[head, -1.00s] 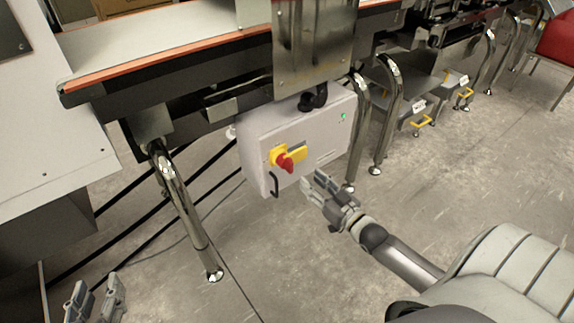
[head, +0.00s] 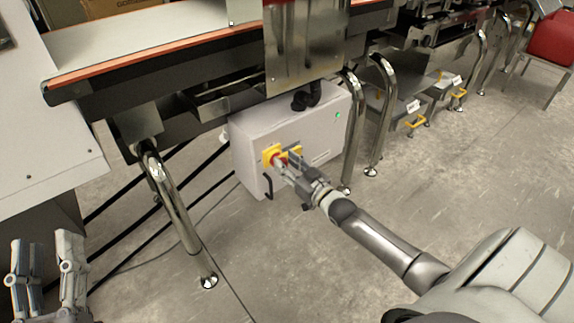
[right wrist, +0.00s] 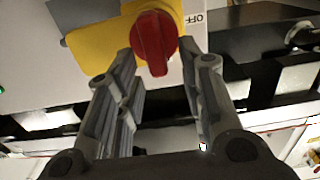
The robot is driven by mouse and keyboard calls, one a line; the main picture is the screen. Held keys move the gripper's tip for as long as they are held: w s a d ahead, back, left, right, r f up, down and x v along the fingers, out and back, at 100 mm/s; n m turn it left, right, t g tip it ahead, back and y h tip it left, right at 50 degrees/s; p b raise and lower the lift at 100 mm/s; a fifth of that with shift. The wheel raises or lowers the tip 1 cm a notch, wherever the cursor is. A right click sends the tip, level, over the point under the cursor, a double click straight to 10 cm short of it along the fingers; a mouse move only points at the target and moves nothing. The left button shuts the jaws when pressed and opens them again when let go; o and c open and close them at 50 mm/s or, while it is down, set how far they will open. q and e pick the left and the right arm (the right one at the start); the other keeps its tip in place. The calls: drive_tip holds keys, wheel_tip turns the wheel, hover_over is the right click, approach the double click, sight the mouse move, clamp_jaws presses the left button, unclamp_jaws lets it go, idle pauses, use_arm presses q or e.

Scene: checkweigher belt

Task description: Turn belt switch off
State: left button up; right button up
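The belt switch is a red rotary handle (right wrist: 154,42) on a yellow plate (right wrist: 95,45), on the front of a white control box (head: 245,155) under the conveyor. An OFF label (right wrist: 193,18) shows beside the plate in the right wrist view. My right gripper (head: 284,166) is at the box front, partly covering the handle in the head view. In the right wrist view its fingers (right wrist: 160,72) are open, one on each side of the handle's end; contact cannot be told. My left gripper (head: 45,255) is open and empty at the lower left, away from the box.
The conveyor (head: 150,38) runs above the box. Shiny metal legs (head: 172,200) stand left of the box, and more (head: 375,110) stand close to its right. A green lamp (head: 337,114) is lit on the box. The floor in front is clear.

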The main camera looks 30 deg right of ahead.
use_arm(q)
drive_tip(key=shift+s+r, duration=0.1)
drive_tip(key=shift+r, duration=0.2)
use_arm(e)
drive_tip(key=shift+w, duration=0.25)
drive_tip(key=shift+c, duration=0.3)
clamp_jaws()
